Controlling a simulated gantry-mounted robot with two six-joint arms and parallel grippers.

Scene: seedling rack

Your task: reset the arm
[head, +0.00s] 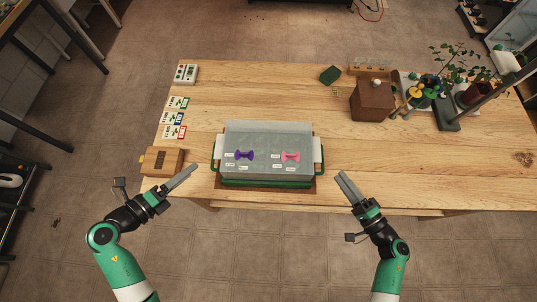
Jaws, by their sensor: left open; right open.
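My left gripper (182,178) is at the front left of the table, beside the left end of a grey, green-edged seedling rack (268,134). It is open and holds nothing; its fingers look close together from this angle. My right gripper (345,182) is at the table's front edge, right of the rack. It is open and empty. Both arms reach in from the bottom of the head view, and neither gripper touches the rack. A purple bow-shaped piece (244,155) and a pink one (290,156) show on the rack, with small white labels beside them.
A wooden block (162,161) lies close to my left gripper. Cards (176,117) and a white device (186,74) lie at the left. A brown box (372,100), a green item (330,75) and potted plants (474,94) stand at the back right. The table's front right (430,180) is clear.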

